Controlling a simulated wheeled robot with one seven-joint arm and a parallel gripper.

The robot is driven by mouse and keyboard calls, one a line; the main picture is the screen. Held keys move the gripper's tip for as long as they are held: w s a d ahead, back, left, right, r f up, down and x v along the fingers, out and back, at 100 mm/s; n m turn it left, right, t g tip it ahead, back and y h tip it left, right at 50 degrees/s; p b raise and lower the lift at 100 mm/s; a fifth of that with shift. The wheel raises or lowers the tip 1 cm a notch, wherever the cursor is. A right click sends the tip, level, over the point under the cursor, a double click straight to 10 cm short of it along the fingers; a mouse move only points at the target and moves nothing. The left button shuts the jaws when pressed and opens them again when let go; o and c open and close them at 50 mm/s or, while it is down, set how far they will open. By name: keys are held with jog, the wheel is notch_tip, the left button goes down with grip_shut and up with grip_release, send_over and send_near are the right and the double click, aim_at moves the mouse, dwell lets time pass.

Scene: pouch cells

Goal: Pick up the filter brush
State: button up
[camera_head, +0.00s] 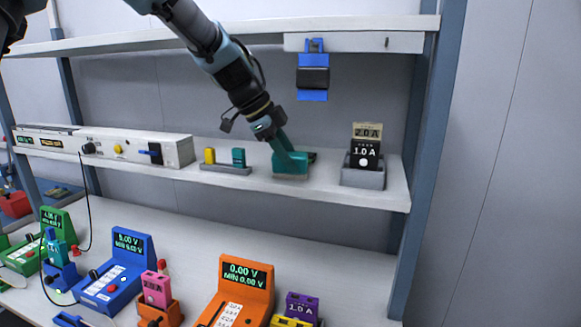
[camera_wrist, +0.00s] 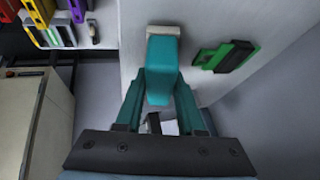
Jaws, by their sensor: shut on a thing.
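The filter brush (camera_head: 291,163) is a teal block with a pale bristle edge along its bottom, at the front of the middle shelf in the head view. In the wrist view, its teal handle (camera_wrist: 162,62) points toward me and its pale bristle end is farthest away. My gripper (camera_head: 284,143) reaches down to it from the upper left. In the wrist view, my gripper (camera_wrist: 158,92) has its teal fingers on both sides of the handle, shut on it. Whether the bristles touch the shelf, I cannot tell.
The middle shelf (camera_head: 330,187) also bears a grey holder (camera_head: 362,178) with dark and tan blocks at right, and a low rack (camera_head: 226,169) with small yellow and teal pieces at left. A green and black item (camera_wrist: 226,56) lies beside the brush. Several coloured meters stand on the bench below.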

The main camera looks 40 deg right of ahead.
grip_shut()
jog(key=shift+r+b, duration=0.45)
jog(key=shift+b, duration=0.15)
jog(key=w+a+b, duration=0.3)
jog(key=a+b, duration=0.1)
jog(key=a, duration=0.4)
jog(key=w+a+b, duration=0.3)
jog(key=w+a, duration=0.1)
jog(key=a, duration=0.4)
jog(key=shift+a+r+b, duration=0.25)
jog(key=shift+r+b, duration=0.05)
jog(key=shift+b, duration=0.1)
jog(key=shift+w, duration=0.1)
